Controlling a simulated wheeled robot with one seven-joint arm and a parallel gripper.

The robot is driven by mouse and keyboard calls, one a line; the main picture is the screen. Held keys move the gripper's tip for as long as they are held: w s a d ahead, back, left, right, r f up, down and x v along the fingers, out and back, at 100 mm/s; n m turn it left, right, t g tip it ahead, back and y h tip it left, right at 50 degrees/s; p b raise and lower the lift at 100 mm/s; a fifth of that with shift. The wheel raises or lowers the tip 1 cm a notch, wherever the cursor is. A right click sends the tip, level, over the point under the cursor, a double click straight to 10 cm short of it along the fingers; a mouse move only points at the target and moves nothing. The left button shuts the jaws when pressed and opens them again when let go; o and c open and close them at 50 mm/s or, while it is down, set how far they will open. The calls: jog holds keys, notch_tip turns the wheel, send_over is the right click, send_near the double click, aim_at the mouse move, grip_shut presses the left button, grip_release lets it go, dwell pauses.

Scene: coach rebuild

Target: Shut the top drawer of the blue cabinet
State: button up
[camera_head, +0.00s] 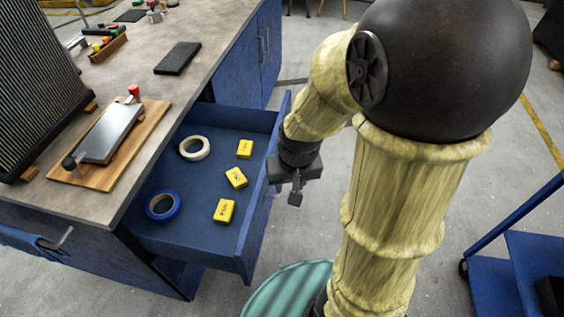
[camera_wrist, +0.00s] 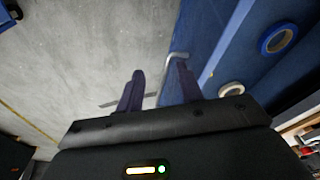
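The blue cabinet's top drawer (camera_head: 243,235) is pulled well out. My gripper (camera_head: 295,197) is just outside the drawer's front panel, pointing down. In the wrist view my gripper's two dark fingers (camera_wrist: 160,78) are spread apart. A grey metal handle (camera_wrist: 176,57) shows by the right finger, along the blue drawer front (camera_wrist: 215,50). I cannot tell whether a finger touches it. The head view hides the handle behind the front panel and my gripper.
The cabinet's worktop (camera_head: 150,85) carries a wooden board (camera_head: 75,172) with a metal plate, a ribbed grey unit (camera_head: 35,95) and a black pad (camera_head: 178,58). A blue cart (camera_head: 520,250) stands at the right. Grey floor between them is open.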

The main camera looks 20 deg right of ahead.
jog(key=w+m, duration=0.1)
jog(key=w+d+m+p, duration=0.1)
jog(key=w+d+m+g+p, duration=0.1)
jog(key=shift+w+r+y, duration=0.2)
jog(key=shift+r+y, duration=0.1)
jog(key=shift+y, duration=0.1)
jog(key=c, duration=0.7)
jog(key=w+d+f+m+y+p, duration=0.2)
jog(key=w+d+m+y+p, duration=0.1)
jog(key=w+d+m+p, duration=0.2)
jog(key=w+m+p, duration=0.1)
jog(key=w+m, duration=0.1)
jog(key=m, duration=0.1)
jog(key=shift+d+f+g, duration=0.2)
jog(key=shift+f+g, duration=0.05)
jog(key=shift+g, duration=0.05)
jog(key=w+d+f+m+t+y+p, duration=0.3)
jog(key=w+d+f+m+p, duration=0.3)
jog(key=d+m, duration=0.4)
jog(key=shift+w+d+m+t+y+p, duration=0.25)
jog(key=shift+w+m+t+y+p, duration=0.2)
jog(key=shift+m, duration=0.35)
jog(key=shift+s+f, duration=0.1)
